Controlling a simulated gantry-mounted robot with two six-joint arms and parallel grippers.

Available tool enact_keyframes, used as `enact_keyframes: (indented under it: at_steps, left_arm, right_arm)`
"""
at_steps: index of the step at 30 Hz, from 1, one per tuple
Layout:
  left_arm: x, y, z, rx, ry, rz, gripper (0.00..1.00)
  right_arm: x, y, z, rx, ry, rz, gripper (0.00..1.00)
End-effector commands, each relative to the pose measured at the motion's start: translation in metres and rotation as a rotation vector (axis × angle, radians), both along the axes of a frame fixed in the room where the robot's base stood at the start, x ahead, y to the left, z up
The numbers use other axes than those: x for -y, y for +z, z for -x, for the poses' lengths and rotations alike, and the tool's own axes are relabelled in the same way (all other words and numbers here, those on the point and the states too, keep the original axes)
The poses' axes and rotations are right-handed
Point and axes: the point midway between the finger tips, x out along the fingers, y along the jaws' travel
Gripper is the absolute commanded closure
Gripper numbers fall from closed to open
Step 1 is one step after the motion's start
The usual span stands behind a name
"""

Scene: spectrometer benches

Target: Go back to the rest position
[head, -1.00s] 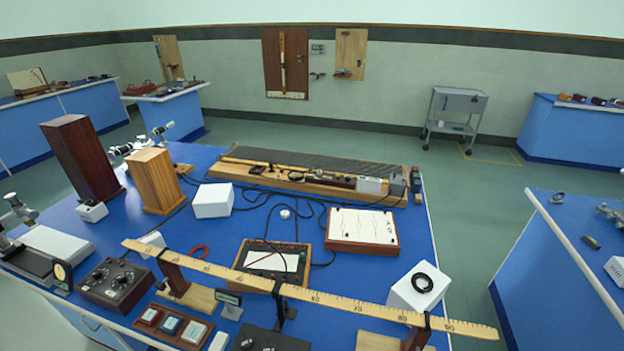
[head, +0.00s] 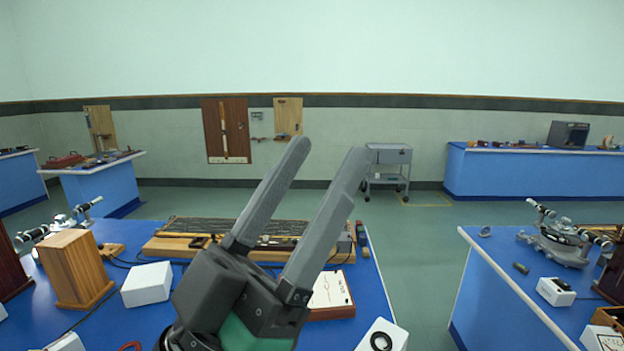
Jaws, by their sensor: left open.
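My left gripper (head: 328,168) is in the middle of the head view, raised in front of the blue-topped bench (head: 385,300). Its two long grey fingers point up and are spread apart, with nothing between them. It hides part of the bench and the long wooden board apparatus (head: 185,246) behind it. My right gripper is not in the picture.
On the bench stand a wooden block (head: 75,268), a white box (head: 147,284) and a white-topped board (head: 330,290). A second blue bench (head: 500,290) with a spectrometer (head: 562,240) is at the right. A grey trolley (head: 388,165) stands by the wall. Floor between the benches is clear.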

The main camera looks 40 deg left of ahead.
Motion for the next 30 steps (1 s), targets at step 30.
enact_keyframes:
  at_steps: [30]
  left_arm:
    - [0.0, 0.301, 0.001, 0.004, 0.001, 0.001, 0.39]
  right_arm:
    - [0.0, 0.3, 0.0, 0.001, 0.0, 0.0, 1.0]
